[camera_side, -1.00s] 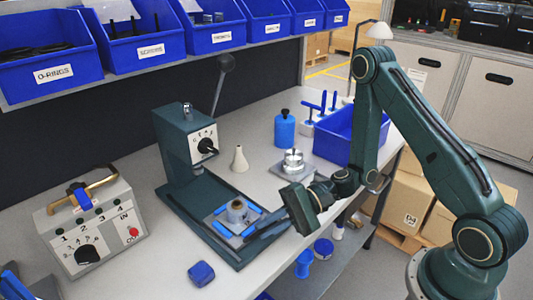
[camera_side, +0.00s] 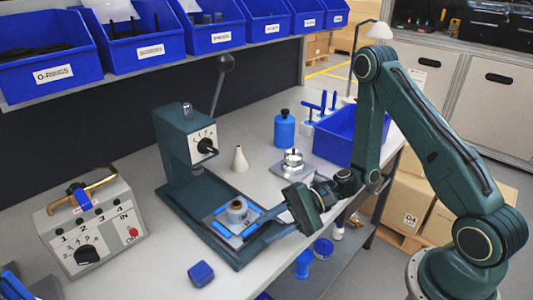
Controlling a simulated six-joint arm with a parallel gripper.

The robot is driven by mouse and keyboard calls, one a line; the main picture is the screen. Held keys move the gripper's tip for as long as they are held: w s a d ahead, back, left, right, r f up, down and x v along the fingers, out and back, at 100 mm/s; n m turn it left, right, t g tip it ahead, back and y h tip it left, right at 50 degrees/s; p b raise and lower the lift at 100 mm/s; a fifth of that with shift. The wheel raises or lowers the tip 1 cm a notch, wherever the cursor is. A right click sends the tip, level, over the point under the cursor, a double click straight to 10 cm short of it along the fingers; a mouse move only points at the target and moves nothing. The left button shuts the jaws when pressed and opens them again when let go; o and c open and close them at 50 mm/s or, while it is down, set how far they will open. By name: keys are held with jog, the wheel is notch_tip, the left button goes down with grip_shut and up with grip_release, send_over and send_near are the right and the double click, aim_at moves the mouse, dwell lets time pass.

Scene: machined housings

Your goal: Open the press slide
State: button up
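The green press (camera_side: 178,150) stands on the bench with its lever (camera_side: 222,85) raised and tilted to the right. Its slide (camera_side: 222,228), a light plate with blue edges, lies on the press base in front of the column and carries a grey cylindrical housing (camera_side: 236,211). My gripper (camera_side: 268,228) is at the right front of the slide, its fingers reaching left toward the slide's right side. Whether they touch it, and how far they are parted, is too small to tell.
A control box (camera_side: 90,225) stands at the left and a blue block (camera_side: 201,273) lies at the front. Behind my gripper are a metal part on a plate (camera_side: 292,163), a white cone (camera_side: 240,159), a blue bottle (camera_side: 284,130) and a blue bin (camera_side: 336,136).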

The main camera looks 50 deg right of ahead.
jog(key=v, duration=1.3)
jog(key=shift+d, duration=0.2)
jog(key=shift+s+a, duration=0.1)
dwell(0.3)
jog(key=s+r+n+h, duration=0.5)
jog(key=s+r+h, duration=0.1)
jog(key=r, duration=0.3)
jog(key=s+d+r+n+h, duration=0.1)
jog(key=s+r+n+h, duration=0.4)
jog(key=r+h, duration=0.3)
jog(key=shift+s+r, duration=0.6)
jog(key=shift+s, duration=0.2)
